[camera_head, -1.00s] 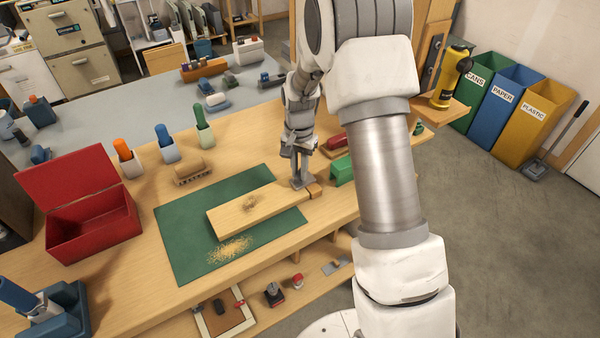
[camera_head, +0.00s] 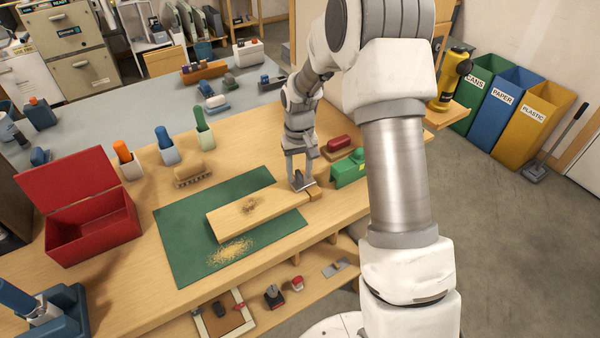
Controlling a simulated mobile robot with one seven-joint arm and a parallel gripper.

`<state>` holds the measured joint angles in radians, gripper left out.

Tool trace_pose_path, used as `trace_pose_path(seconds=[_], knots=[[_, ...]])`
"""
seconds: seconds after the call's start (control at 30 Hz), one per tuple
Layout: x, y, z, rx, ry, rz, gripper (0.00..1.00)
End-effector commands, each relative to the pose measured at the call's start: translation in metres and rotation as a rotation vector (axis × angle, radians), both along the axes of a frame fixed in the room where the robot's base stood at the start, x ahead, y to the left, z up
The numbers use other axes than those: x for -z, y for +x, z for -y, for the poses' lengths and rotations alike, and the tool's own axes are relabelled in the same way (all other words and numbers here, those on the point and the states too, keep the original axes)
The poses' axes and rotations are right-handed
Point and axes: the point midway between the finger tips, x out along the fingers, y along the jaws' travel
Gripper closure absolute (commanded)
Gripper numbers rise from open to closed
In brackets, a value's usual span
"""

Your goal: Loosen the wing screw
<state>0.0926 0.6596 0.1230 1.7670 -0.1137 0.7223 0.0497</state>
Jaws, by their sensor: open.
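A wooden board (camera_head: 245,212) lies on the green mat (camera_head: 185,255). At its right end sits a small grey metal fitting with a dark upright part (camera_head: 299,181), which looks like the wing screw; its wings are too small to make out. A short wooden block (camera_head: 314,194) is beside it. My gripper (camera_head: 300,172) points down right over the fitting. Its two fingers are apart, one to the left and one to the right of the dark part. I cannot tell whether they touch it.
A green tool (camera_head: 348,170) and a red-topped brush (camera_head: 339,143) lie close to the right of my gripper. An open red box (camera_head: 95,225) stands at left. Orange, blue and green handles stand in holders behind the mat. Several small items lie on the lower shelf.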

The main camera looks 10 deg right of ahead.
Motion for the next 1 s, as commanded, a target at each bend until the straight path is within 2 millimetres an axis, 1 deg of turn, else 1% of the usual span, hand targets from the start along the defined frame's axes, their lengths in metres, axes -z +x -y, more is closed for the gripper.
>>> trace_pose_path(seconds=[0.4,0.47,0.53,1.0], knots=[[-0.061,0.0,0.0,0.001,-0.001,0.001,0.54],[-0.067,0.0,0.0,0.001,-0.001,0.001,0.54],[-0.07,0.0,0.0,0.001,-0.001,0.001,0.54],[-0.069,0.0,0.0,0.001,-0.001,0.002,0.54]])
